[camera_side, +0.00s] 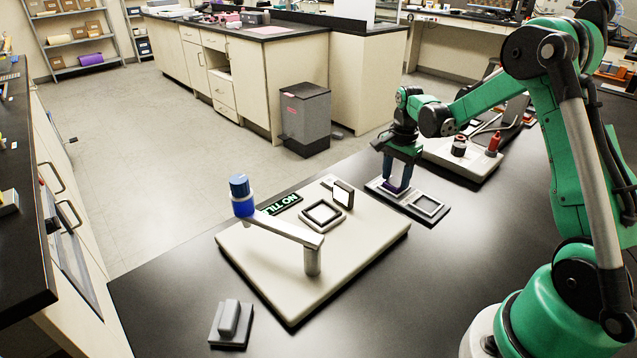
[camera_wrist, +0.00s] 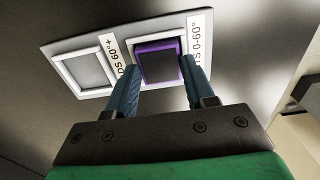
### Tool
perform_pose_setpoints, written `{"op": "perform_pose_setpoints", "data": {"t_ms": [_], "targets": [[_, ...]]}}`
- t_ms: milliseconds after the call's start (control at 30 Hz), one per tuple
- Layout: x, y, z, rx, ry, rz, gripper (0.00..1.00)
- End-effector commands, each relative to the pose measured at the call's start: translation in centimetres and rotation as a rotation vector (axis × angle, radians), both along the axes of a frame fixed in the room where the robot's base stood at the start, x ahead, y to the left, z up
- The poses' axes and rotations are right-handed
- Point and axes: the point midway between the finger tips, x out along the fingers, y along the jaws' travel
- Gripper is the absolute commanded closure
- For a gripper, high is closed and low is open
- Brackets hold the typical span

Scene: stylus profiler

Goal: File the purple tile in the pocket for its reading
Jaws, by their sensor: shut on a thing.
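The purple tile (camera_side: 396,187) is between the fingers of my gripper (camera_side: 397,180), low over the two-pocket tray (camera_side: 409,199). In the wrist view the tile (camera_wrist: 160,65) shows a dark face with purple edges. It lines up with the pocket beside the label (camera_wrist: 200,45) reading "DS 0-60°". My gripper (camera_wrist: 163,82) is shut on it from both sides. Whether the tile touches the pocket floor cannot be told. The other pocket (camera_wrist: 84,70), by the label (camera_wrist: 120,55) reading "DS 60°+", is empty. It also shows empty in the side view (camera_side: 427,205).
A cream profiler base (camera_side: 270,265) stands left of the tray, with a blue-headed arm (camera_side: 285,231), an empty square frame (camera_side: 321,215) and a display (camera_side: 280,204) reading "NO TIL", partly hidden. A grey block (camera_side: 230,322) sits in front.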

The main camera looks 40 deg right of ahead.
Motion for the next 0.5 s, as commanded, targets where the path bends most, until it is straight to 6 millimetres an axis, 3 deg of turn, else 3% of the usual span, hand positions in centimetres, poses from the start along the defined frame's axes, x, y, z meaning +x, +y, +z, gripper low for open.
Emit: {"op": "perform_pose_setpoints", "data": {"t_ms": [167, 200, 300, 500], "targets": [[0.00, 0.00, -0.02, 0.000, 0.000, 0.000, 1.00], [0.00, 0.00, -0.02, 0.000, 0.000, 0.000, 0.43], [0.00, 0.00, -0.02, 0.000, 0.000, 0.000, 0.15], [0.00, 0.00, -0.02, 0.000, 0.000, 0.000, 0.15]]}}
